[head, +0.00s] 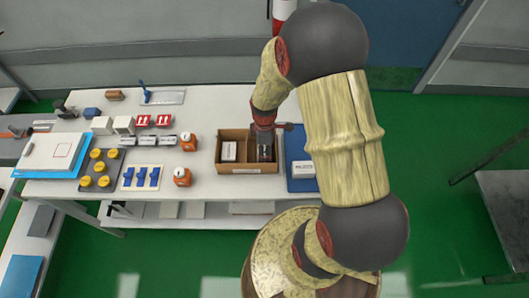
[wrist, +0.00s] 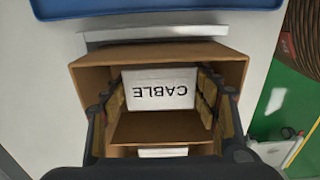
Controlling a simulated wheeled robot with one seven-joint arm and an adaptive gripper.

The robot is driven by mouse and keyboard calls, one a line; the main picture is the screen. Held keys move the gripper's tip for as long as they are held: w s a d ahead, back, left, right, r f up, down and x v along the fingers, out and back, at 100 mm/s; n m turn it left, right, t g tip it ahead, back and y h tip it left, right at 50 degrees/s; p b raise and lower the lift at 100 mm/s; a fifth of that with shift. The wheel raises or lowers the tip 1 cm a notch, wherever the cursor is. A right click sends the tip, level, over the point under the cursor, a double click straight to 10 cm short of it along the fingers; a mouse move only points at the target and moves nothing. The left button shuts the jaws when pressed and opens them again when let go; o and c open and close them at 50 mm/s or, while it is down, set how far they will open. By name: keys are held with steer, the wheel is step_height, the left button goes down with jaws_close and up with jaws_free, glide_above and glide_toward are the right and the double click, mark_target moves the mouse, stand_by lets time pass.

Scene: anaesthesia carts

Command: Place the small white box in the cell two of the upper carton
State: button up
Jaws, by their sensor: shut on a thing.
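The small white box (wrist: 160,90), marked CABLE, is between the fingers of my gripper (wrist: 162,98) in the wrist view. The fingers are shut on its two sides. The box is inside the open brown carton (wrist: 88,76), in the compartment nearer the blue tray; I cannot tell whether it touches the floor. In the head view the carton (head: 248,171) stands on the white table, and my gripper (head: 265,146) reaches down into its right compartment, mostly hiding the box. Another white box (head: 229,151) sits in the left compartment; its edge shows low in the wrist view (wrist: 162,152).
A blue tray (head: 300,184) with a white box (head: 303,169) lies right of the carton. Two orange items (head: 182,177) stand to its left, with a tray of yellow-topped pieces (head: 103,181) farther left. The table behind the carton is clear.

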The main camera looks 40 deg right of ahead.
steer(key=shift+f, duration=0.25)
steer(key=shift+f, duration=0.2)
steer(key=o, duration=1)
steer(key=shift+c, duration=0.2)
